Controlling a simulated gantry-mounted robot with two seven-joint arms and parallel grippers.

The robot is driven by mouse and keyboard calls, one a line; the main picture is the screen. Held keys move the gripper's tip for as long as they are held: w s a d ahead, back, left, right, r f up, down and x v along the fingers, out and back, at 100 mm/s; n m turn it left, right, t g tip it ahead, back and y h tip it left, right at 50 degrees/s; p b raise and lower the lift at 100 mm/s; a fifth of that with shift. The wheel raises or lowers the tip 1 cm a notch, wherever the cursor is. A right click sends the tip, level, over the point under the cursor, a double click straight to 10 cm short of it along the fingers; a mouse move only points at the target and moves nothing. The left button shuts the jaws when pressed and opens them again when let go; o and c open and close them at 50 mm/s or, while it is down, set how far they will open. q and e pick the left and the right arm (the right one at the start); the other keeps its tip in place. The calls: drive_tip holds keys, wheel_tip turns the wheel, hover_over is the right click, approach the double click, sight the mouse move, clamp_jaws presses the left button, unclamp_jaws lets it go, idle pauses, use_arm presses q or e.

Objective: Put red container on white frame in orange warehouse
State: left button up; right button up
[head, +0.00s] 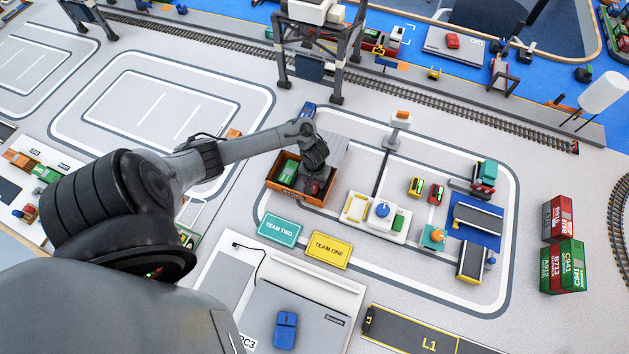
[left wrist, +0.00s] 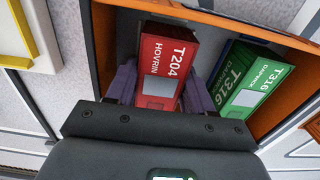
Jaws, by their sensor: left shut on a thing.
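The orange warehouse (head: 282,187) is an open-topped box near the middle of the head view; its orange wall (left wrist: 300,88) also shows in the left wrist view. My left gripper (head: 314,178) reaches down into it from above. In the left wrist view the gripper's two fingers (left wrist: 163,90) are shut on the red container (left wrist: 178,50), marked T204 HOVRIN. Green containers (left wrist: 252,85) stand beside it to the right inside the warehouse. I cannot make out a white frame on the warehouse floor. Whether the red container touches the floor is unclear. My right gripper is not in view.
A white pad with a yellow frame and a blue knob (head: 383,210) lies right of the warehouse. A grey gantry crane (head: 310,60) rises behind. Stacked containers (head: 563,266) stand far right.

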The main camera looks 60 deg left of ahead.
use_arm(q)
drive_tip(key=shift+f, duration=0.15)
drive_tip(key=o, duration=1.1)
